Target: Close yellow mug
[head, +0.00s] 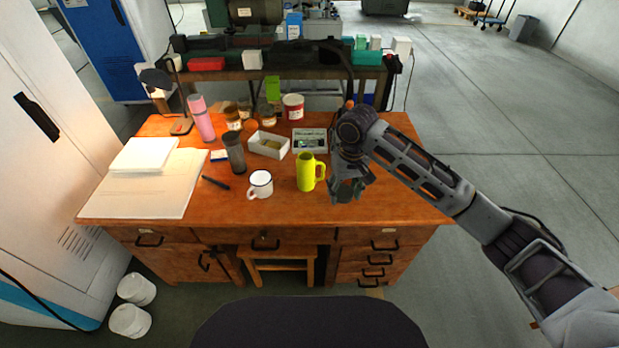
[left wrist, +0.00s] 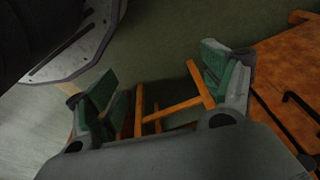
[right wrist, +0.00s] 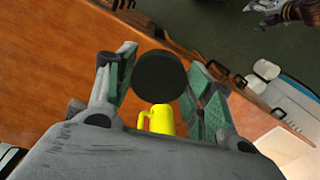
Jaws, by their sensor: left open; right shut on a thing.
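The yellow mug (head: 305,174) stands upright on the wooden desk, its handle to the right in the head view. It also shows in the right wrist view (right wrist: 162,121), beyond the dark disc. My right gripper (head: 347,190) is just right of the mug and apart from it. It is shut on a dark round disc (right wrist: 160,77), which looks like a lid, held between the green-padded fingers. The fingers hide most of the disc in the head view. My left gripper (left wrist: 160,92) is open and empty, low by the wooden stool (left wrist: 170,107).
A white enamel mug (head: 260,184) stands left of the yellow mug. A grey tumbler (head: 234,153), a white open box (head: 268,145) and a small device (head: 309,140) stand behind. Papers (head: 145,184) cover the desk's left. The desk's front right is clear.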

